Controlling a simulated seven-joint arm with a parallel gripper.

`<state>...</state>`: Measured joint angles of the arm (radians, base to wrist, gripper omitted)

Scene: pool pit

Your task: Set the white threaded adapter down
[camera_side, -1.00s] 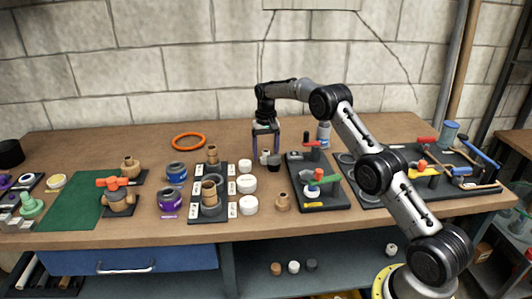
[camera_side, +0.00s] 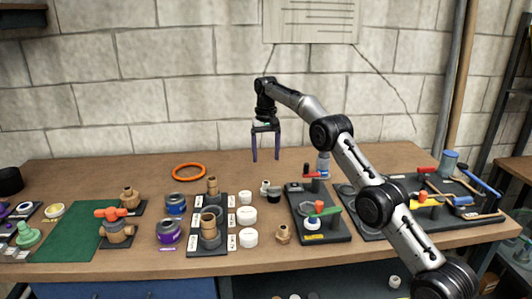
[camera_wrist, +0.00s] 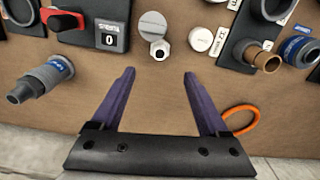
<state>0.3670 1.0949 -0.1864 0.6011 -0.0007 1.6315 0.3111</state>
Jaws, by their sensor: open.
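The white threaded adapter (camera_side: 265,187) stands on the wooden table, close beside a dark cap with a pale top (camera_side: 273,195). In the wrist view the adapter (camera_wrist: 160,49) shows its hexagonal face and round opening, next to the pale round top of that cap (camera_wrist: 152,25). My gripper (camera_side: 266,159) is open and empty, above the table with its fingers pointing down. In the wrist view its two purple fingers (camera_wrist: 159,73) are spread wide, with the adapter beyond their tips and touching neither.
White round caps (camera_side: 247,214) and a black board with brass fittings (camera_side: 194,242) lie left of the adapter. A dark valve board (camera_side: 334,231) stands to the right. An orange ring (camera_side: 189,165) lies at the back left. Bare table lies behind the adapter.

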